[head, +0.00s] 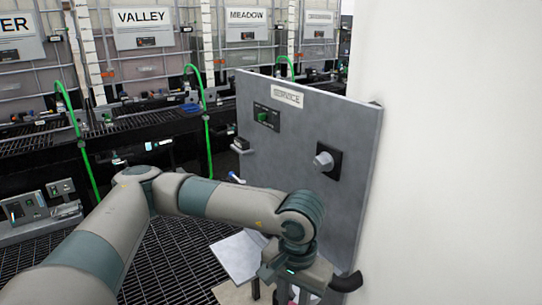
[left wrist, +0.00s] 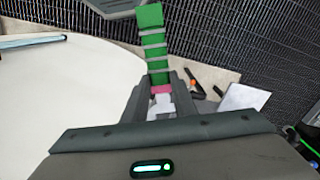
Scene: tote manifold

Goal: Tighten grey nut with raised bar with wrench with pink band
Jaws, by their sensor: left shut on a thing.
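My left gripper (head: 290,278) is low in front of the SERVICE panel, at the bottom of the head view. In the left wrist view its fingers (left wrist: 162,98) are shut on a tool with a green handle (left wrist: 152,35), grey rings and a pink band (left wrist: 162,89). No other grey nut can be made out. My right gripper is out of view.
The grey SERVICE panel (head: 300,125) also carries a green switch (head: 265,116). A plain white wall (head: 450,150) closes off the right. Green hoses (head: 208,130) and caged tanks stand behind. Dark grating (head: 170,262) covers the floor. A white sheet-like piece (left wrist: 241,97) lies below.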

